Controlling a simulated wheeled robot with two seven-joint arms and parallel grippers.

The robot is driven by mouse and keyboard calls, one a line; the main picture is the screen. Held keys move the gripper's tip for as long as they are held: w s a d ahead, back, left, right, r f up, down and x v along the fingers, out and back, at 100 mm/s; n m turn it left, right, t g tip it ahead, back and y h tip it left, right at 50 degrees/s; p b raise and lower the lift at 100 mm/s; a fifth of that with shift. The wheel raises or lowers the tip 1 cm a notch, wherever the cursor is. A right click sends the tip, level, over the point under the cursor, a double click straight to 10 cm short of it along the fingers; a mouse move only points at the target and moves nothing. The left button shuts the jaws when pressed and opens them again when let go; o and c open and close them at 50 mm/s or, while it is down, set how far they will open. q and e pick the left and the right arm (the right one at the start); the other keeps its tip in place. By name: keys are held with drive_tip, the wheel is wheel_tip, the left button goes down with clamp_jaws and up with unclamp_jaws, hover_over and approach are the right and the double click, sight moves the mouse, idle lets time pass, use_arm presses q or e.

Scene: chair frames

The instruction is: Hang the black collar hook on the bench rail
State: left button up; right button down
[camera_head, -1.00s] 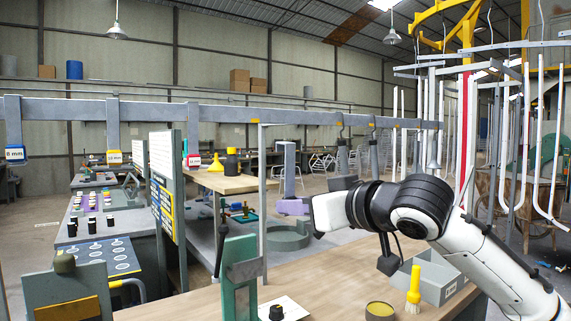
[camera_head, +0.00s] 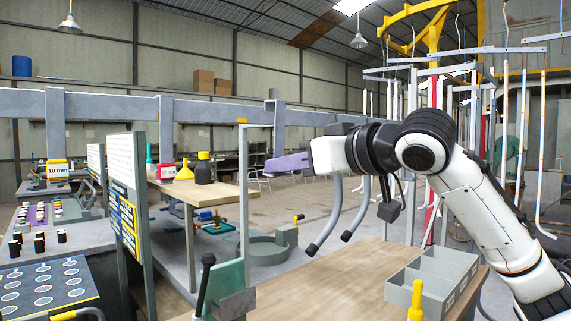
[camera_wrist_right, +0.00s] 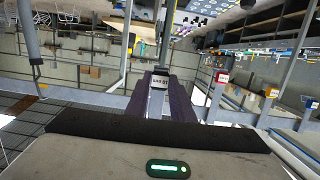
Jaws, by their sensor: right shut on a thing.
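My right gripper (camera_head: 290,163) comes in from the right with purple fingers, just in front of and below the bench rail (camera_head: 215,110). It is shut on a grey upright piece (camera_head: 279,130), which stands above the fingers and overlaps the rail in the picture; I cannot tell if they touch. In the right wrist view a grey labelled part (camera_wrist_right: 157,80) sits between the purple fingers (camera_wrist_right: 160,98). I cannot make out a black collar on it. Two curved grey tubes with black ends (camera_head: 327,222) (camera_head: 360,212) hang beside the gripper, their tops hidden by my arm. My left gripper is not in view.
A wooden bench top (camera_head: 330,285) lies below, with a grey divided tray (camera_head: 432,280) at its right. A green fixture with a black lever (camera_head: 228,285) stands at front left. A thin upright post (camera_head: 244,190) stands left of the gripper. White hanging frames (camera_head: 500,130) fill the right.

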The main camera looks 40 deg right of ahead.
sight(280, 147)
drive_tip(key=w+r+p, duration=0.1)
drive_tip(key=w+p, duration=0.1)
drive_tip(key=w+r+p, duration=0.1)
drive_tip(key=p, duration=0.2)
drive_tip(key=shift+w+a+r, duration=0.15)
drive_tip(key=shift+w+r, duration=0.15)
drive_tip(key=shift+w, duration=0.05)
drive_tip(key=shift+w+r, duration=0.25)
drive_tip(key=shift+w, duration=0.6)
drive_tip(key=shift+w, duration=0.3)
drive_tip(key=shift+w+a, duration=0.15)
drive_tip(key=shift+w, duration=0.8)
drive_tip(key=shift+w, duration=0.15)
idle(0.3)
drive_tip(key=shift+w+a, duration=0.1)
drive_tip(key=shift+w, duration=0.5)
